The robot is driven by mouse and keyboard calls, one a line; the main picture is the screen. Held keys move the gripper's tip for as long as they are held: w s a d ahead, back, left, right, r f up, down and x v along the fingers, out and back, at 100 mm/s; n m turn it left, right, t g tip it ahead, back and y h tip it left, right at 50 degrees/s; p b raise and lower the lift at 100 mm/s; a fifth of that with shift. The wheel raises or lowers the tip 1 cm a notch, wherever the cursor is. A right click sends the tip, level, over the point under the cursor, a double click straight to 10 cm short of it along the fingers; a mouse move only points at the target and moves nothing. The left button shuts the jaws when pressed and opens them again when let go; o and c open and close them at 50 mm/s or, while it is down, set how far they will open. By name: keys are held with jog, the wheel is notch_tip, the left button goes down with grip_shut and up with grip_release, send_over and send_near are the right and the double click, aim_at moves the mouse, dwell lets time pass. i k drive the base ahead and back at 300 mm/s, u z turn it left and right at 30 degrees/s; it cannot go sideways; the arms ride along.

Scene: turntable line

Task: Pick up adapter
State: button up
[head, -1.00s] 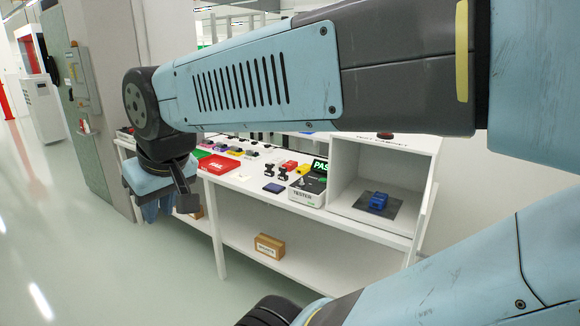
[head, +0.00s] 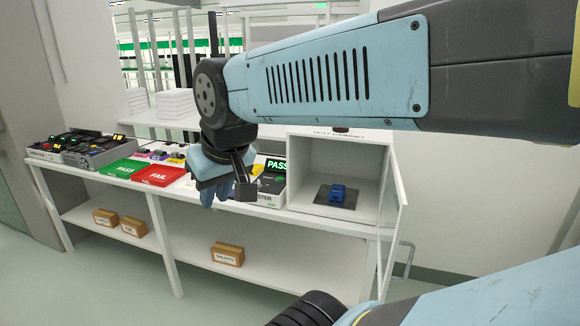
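No item in view is readable as the adapter. A small blue block-shaped item (head: 337,195) sits on a dark pad (head: 322,193) inside the open white cabinet at the right end of the bench. Small dark and coloured parts lie on the bench top, partly hidden behind my arm. My gripper (head: 216,192) hangs from my arm in front of the bench, left of the cabinet and overlapping the tester in the picture. Its fingers point down, and their gap is not clear. I see nothing held in it.
The tester (head: 267,195) shows a green PASS screen. Left of it lie a red FAIL tray (head: 158,175) and a green PASS tray (head: 118,170), then grey equipment (head: 95,152). Brown boxes (head: 227,254) stand on the lower shelf (head: 270,260). The cabinet's clear door (head: 392,195) stands open at right.

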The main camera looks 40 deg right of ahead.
aim_at(337, 192)
jog(key=z, duration=0.95)
jog(key=i, duration=0.6)
jog(key=k, duration=0.55)
jog(key=z, duration=0.1)
